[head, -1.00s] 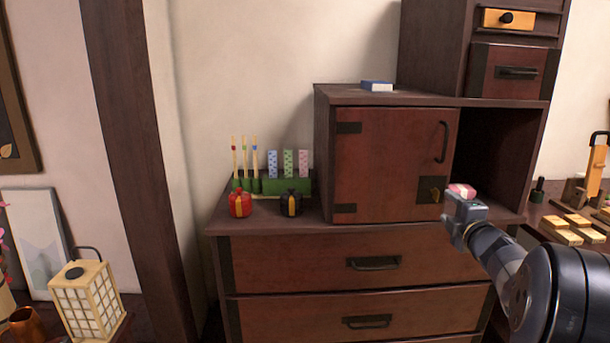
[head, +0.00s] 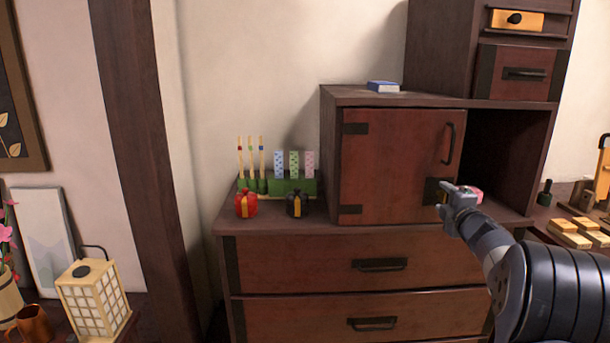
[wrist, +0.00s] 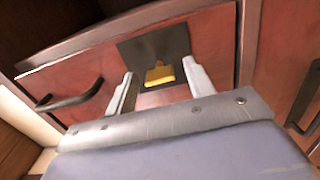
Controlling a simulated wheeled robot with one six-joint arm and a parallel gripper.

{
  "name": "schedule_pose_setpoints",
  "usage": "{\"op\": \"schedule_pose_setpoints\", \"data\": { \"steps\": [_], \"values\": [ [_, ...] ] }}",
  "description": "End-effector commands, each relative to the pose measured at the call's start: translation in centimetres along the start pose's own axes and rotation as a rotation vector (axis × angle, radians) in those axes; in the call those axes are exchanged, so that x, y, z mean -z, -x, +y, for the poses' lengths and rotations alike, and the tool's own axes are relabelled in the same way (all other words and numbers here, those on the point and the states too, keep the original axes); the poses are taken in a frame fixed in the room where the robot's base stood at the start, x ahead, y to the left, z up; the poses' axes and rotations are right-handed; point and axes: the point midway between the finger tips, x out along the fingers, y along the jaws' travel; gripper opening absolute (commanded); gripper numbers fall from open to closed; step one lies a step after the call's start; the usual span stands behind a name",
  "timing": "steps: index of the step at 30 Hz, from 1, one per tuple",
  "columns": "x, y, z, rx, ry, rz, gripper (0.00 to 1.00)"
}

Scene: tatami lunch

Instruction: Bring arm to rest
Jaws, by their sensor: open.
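My arm reaches in from the lower right in the head view. My gripper (head: 447,191) is in front of the lower right of the red-brown cabinet door (head: 390,165), near its dark lock plate. In the wrist view, my gripper (wrist: 163,82) shows two grey fingers spread apart with nothing held between them. Beyond the fingers are the black plate (wrist: 150,48) and a brass piece (wrist: 159,74) on the door. Whether the fingers touch the door is not clear.
The door looks closed beside an open dark compartment (head: 500,150). A pink item (head: 478,193) is partly hidden behind my gripper. A red pouch (head: 246,204), a dark pouch (head: 297,204) and a green stand (head: 290,187) are left on the chest. A lantern (head: 92,300) stands lower left.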

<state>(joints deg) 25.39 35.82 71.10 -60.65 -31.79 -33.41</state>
Motion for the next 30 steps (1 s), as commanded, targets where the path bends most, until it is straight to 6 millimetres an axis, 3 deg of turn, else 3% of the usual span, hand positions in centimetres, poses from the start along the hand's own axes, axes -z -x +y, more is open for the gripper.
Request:
{"op": "schedule_pose_setpoints", "data": {
  "steps": [8,22,30],
  "values": [
    [0.0,2.6,0.1,0.000,0.016,-0.001,0.51],
    [-0.1,10.9,0.1,0.000,0.016,-0.003,0.51],
    [0.1,5.7,-0.1,0.000,0.017,0.002,0.51]
  ]
}}
